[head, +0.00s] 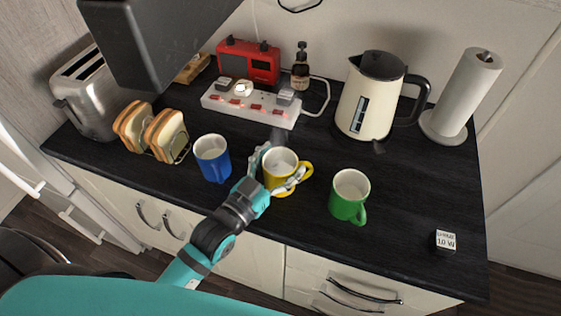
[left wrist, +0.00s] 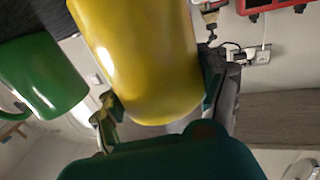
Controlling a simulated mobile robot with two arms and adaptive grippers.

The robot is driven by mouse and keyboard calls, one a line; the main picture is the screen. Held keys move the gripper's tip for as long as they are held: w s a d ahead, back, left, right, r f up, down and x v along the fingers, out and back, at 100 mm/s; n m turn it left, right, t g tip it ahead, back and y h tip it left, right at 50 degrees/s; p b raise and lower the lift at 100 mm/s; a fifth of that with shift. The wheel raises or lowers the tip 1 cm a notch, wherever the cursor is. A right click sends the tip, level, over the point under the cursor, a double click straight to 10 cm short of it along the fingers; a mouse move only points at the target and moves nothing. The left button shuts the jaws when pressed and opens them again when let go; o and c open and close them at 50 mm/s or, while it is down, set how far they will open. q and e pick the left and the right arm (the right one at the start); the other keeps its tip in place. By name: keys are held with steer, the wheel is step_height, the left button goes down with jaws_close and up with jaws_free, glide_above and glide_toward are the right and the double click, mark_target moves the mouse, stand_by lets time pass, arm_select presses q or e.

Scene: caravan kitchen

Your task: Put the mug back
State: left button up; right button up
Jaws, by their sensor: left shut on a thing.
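The yellow mug (head: 283,168) is in the middle of the head view, between a blue mug (head: 212,158) on its left and a green mug (head: 349,195) on its right. My left gripper (head: 275,176) is shut on the yellow mug, with one finger on each side of its body. The yellow mug (left wrist: 140,55) also fills the middle of the left wrist view between the two fingers (left wrist: 160,105). The green mug (left wrist: 45,75) shows at the left there. I cannot tell whether the yellow mug touches the counter. My right gripper is not in view.
On the black counter (head: 400,245) stand a toaster (head: 85,95), a toast rack (head: 180,153), a red radio (head: 248,62), a power strip (head: 250,107), a bottle (head: 300,70), a kettle (head: 368,98), a paper roll (head: 466,90) and a small cube (head: 445,242). A dark block (head: 165,40) overhangs the back left.

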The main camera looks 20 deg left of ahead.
arm_select(q)
steer(key=shift+f, duration=0.25)
steer(key=shift+s+d+f, duration=0.1)
steer(key=shift+s+f, duration=0.1)
steer(key=shift+f, duration=0.3)
steer(key=o, duration=1.7)
steer(key=shift+f+g+b, duration=0.1)
steer(key=shift+g+b, duration=0.2)
steer(key=shift+s+f, duration=0.1)
steer(key=shift+s, duration=0.3)
steer(key=v, duration=0.6)
steer(key=r+v, duration=0.1)
steer(key=v, duration=0.3)
steer(key=shift+w+a, duration=0.1)
steer(key=shift+a, duration=0.15)
steer(key=shift+s+a+r, duration=0.1)
steer(key=shift+s+r, duration=0.1)
steer(key=shift+s, duration=0.35)
